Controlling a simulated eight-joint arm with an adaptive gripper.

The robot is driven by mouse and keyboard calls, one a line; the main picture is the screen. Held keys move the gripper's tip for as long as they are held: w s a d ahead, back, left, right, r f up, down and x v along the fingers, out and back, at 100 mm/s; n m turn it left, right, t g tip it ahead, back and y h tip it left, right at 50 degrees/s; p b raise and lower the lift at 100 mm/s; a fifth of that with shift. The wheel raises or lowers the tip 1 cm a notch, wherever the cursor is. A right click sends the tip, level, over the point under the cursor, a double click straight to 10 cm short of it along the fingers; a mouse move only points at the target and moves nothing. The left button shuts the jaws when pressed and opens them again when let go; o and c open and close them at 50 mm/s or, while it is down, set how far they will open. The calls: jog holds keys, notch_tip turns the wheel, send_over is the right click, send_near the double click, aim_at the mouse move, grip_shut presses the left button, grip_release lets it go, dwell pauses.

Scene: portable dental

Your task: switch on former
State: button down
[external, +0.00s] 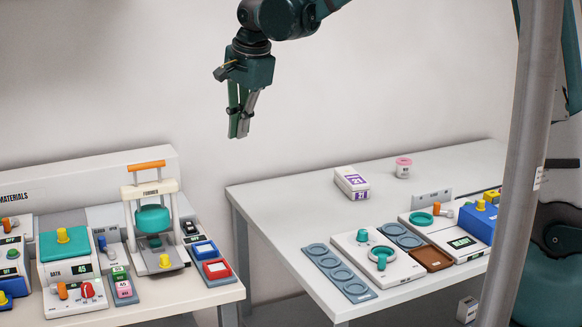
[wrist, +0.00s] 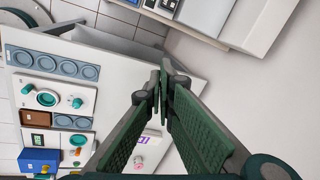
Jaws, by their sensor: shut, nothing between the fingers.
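The former (external: 139,190) stands on the left table in the external view. It has a cream frame, an orange handle (external: 147,166) on top, a teal dome-shaped part (external: 152,218) and a yellow knob (external: 165,260) low at its front. I cannot make out the former in the wrist view. My gripper (external: 238,136) is shut and empty, pointing down in the air, above and to the right of the former, well apart from it. Its fingers meet in the wrist view (wrist: 163,76).
Beside the former are a teal-topped machine (external: 66,243) on the left and blue and red trays (external: 216,270) on the right. A gap separates the right table (external: 290,205), which holds a white device (external: 375,262) and a purple-marked box (external: 351,183). A grey pole (external: 522,150) stands in front at right.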

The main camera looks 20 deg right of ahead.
aim_at(188, 222)
jog(key=w+a+f+m+g+p, duration=0.1)
jog(key=w+a+f+m, duration=0.3)
jog(key=a+f, duration=0.5)
jog(key=a, duration=0.4)
jog(key=shift+a+f+h, duration=0.2)
jog(key=shift+f+h, duration=0.05)
jog(key=shift+h, duration=0.05)
jog(key=shift+f, duration=0.15)
jog(key=shift+w+f, duration=0.45)
jog(key=shift+f, duration=1.8)
jog(key=shift+w+f, duration=0.4)
jog(key=shift+f, duration=1.8)
jog(key=shift+w+f, duration=0.45)
jog(key=shift+f, duration=1.8)
jog(key=shift+f+b, duration=0.1)
jog(key=shift+b, duration=0.2)
